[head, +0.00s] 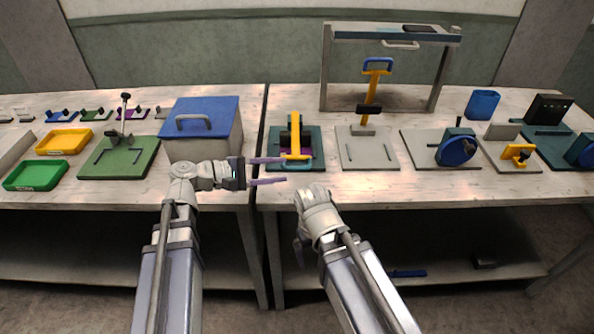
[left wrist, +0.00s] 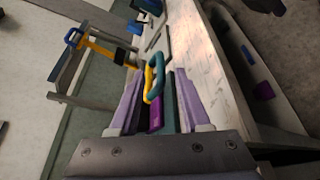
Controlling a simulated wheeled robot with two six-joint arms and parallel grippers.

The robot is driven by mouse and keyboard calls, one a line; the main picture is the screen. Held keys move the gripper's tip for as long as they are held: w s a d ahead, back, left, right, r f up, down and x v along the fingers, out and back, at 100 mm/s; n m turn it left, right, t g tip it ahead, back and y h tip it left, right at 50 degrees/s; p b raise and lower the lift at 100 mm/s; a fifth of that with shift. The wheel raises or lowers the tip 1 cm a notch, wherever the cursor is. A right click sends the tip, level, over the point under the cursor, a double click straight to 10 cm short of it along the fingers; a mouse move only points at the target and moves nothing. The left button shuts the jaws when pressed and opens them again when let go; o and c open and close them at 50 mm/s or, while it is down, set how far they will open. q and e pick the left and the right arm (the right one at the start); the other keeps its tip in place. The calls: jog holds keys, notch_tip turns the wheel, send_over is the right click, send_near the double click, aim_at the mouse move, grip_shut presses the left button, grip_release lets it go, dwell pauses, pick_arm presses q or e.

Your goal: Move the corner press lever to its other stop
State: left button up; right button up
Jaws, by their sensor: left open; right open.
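A press with a yellow lever (head: 295,135) stands on a dark teal base (head: 316,152) with a purple pad, at the front of the right table. I take it for the corner press; no label is readable. The lever's crossbar handle is toward the table's front edge. My left gripper (head: 284,171) is open and empty, with its purple fingers just left of and in front of the handle. In the left wrist view a yellow and teal loop handle (left wrist: 153,78) shows beyond and between the fingertips, with no visible grip. My right gripper (head: 300,252) is open, low before the table edge.
A tall yellow lever (head: 371,95) with a blue handle stands on a grey base to the right. A blue-lidded box (head: 205,118) stands to the left. A green base (head: 118,158) with a black-knobbed lever lies further left. A grey frame (head: 324,70) rises behind.

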aim_at(297, 168)
pick_arm(q)
jog(key=b+x, duration=0.1)
jog(key=x, duration=0.5)
jog(key=c, duration=0.7)
grip_shut()
jog(key=shift+s, duration=0.15)
dwell(0.6)
